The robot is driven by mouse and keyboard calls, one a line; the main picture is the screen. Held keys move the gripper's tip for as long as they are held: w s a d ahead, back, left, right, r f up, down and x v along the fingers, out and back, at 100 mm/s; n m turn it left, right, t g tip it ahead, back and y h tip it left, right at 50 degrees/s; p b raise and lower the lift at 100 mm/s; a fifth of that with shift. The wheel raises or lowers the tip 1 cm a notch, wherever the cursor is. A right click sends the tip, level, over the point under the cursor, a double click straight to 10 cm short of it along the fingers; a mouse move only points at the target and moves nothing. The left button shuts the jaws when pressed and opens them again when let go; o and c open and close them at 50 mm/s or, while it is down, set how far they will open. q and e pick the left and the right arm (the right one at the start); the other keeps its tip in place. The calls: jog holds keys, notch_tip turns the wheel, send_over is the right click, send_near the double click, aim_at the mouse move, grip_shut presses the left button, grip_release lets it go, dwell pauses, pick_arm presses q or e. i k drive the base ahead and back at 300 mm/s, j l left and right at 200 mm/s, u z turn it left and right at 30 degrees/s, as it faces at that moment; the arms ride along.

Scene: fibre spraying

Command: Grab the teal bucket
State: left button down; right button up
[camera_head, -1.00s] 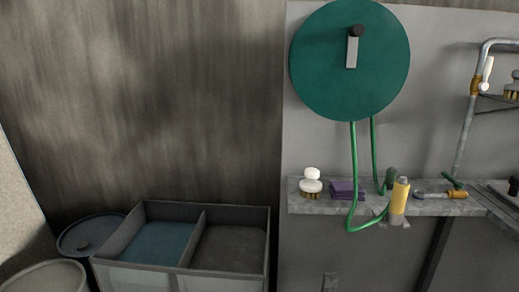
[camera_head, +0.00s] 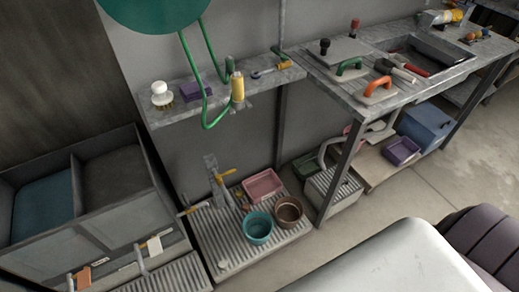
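The teal bucket (camera_head: 257,228) stands upright on a pale ribbed tray (camera_head: 212,241) on the floor, below the wall shelf. Its open top faces up and it looks empty. A brown bucket (camera_head: 288,211) stands just to its right, and a pink basin (camera_head: 262,185) lies behind it. Neither of my grippers shows in the head view, so their state is hidden.
A tap (camera_head: 217,175) rises behind the bucket. A divided grey bin (camera_head: 121,192) stands at the left. A large white rounded surface fills the lower right. Bare floor lies at the right.

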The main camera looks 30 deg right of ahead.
aim_at(257, 226)
jog(key=z, duration=0.8)
